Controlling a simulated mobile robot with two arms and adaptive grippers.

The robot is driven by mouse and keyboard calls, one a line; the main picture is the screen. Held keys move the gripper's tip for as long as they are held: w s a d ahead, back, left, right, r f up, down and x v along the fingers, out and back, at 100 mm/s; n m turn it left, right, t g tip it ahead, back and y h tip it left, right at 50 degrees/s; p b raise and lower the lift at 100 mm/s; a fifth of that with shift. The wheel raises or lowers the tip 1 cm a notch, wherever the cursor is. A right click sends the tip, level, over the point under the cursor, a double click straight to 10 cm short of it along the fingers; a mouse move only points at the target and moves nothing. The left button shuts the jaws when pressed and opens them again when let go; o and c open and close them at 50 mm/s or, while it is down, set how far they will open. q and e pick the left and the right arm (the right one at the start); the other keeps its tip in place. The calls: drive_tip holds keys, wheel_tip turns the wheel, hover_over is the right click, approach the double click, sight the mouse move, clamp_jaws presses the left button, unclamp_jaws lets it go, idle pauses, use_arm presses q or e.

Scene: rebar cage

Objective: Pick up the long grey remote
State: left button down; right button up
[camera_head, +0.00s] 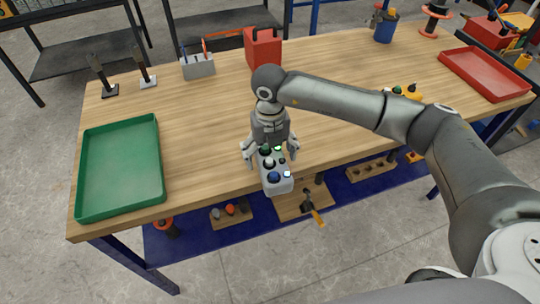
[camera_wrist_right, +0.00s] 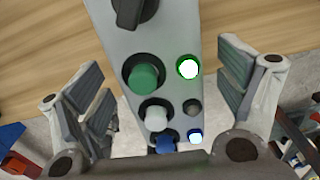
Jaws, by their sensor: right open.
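The long grey remote (camera_head: 276,186) lies at the front edge of the wooden workbench, with its near end out past the edge. In the wrist view the grey remote (camera_wrist_right: 180,35) shows a green, a white and a blue knob, a lit green button and a lit blue one. My right gripper (camera_head: 270,150) is open above the remote, with one finger on each side of it. In the wrist view the fingers of my right gripper (camera_wrist_right: 160,82) stand apart from the remote's sides. The gripper hides the remote's far end in the head view. My left gripper is not in view.
A green tray (camera_head: 153,190) lies at the left of the workbench (camera_head: 200,115), and a red tray (camera_head: 466,80) at the far right. A red box (camera_head: 263,50) and a grey tool holder (camera_head: 198,68) stand at the back. A blue lower shelf (camera_head: 180,245) holds wooden blocks.

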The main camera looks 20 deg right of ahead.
drive_tip(key=shift+f, duration=0.8)
drive_tip(key=shift+r, duration=0.1)
drive_tip(key=c, duration=1.5)
drive_tip(key=shift+w, duration=0.1)
drive_tip(key=shift+r+b, duration=0.4)
drive_tip(key=shift+r, duration=0.25)
drive_tip(key=s+r, duration=0.1)
drive_tip(key=r, duration=0.1)
drive_tip(key=s+a+r+b, duration=0.1)
drive_tip(key=r, duration=0.1)
drive_tip(key=s+a+r+b, duration=0.1)
drive_tip(key=r, duration=0.1)
drive_tip(key=shift+s+a+r, duration=0.1)
drive_tip(key=shift+a, duration=0.05)
drive_tip(key=s+a+r, duration=0.1)
drive_tip(key=s+a, duration=0.1)
drive_tip(key=s+a+r+b, duration=0.1)
drive_tip(key=s+a+r, duration=0.1)
drive_tip(key=s, duration=0.1)
drive_tip(key=s+a+r+b, duration=0.1)
drive_tip(key=s+r, duration=0.1)
drive_tip(key=s, duration=0.1)
drive_tip(key=shift+s+a+r, duration=0.15)
drive_tip(key=shift+a+r, duration=0.1)
drive_tip(key=shift+a, duration=0.15)
